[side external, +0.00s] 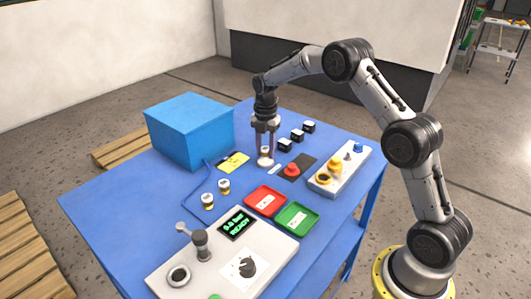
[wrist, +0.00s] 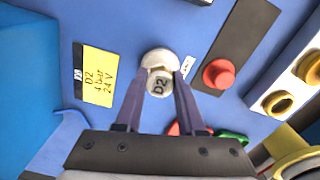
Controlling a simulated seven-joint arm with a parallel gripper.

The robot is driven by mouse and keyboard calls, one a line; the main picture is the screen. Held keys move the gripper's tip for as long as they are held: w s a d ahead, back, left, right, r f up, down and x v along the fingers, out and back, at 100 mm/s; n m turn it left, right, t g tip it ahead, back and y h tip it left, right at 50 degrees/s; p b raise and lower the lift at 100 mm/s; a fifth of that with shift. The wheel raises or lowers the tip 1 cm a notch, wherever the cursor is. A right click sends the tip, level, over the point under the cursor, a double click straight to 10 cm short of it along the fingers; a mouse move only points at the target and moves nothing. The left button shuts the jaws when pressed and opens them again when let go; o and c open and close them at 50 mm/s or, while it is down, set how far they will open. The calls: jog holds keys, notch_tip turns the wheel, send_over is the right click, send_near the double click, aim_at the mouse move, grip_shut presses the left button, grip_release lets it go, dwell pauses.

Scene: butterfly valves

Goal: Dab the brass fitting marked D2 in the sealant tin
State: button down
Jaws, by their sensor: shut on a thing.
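My gripper (side external: 265,153) is shut on the fitting marked D2, pointing down at the back middle of the blue table. A pale round tin (side external: 265,163), likely the sealant tin, stands directly below the fitting. In the wrist view the tin (wrist: 159,57) shows partly behind the cap. The fitting's lower end is at or just over the tin; I cannot tell whether it touches the sealant.
A yellow card (wrist: 98,76) reading D2, 4 bar, 24 V lies left of the tin. A red-topped part (side external: 291,169) is to the right. Red (side external: 265,201) and green (side external: 297,219) trays lie in front. A blue box (side external: 190,130) stands left; two fittings (side external: 224,187) stand nearer.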

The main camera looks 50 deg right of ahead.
aim_at(265, 148)
jog(key=shift+r, duration=2.8)
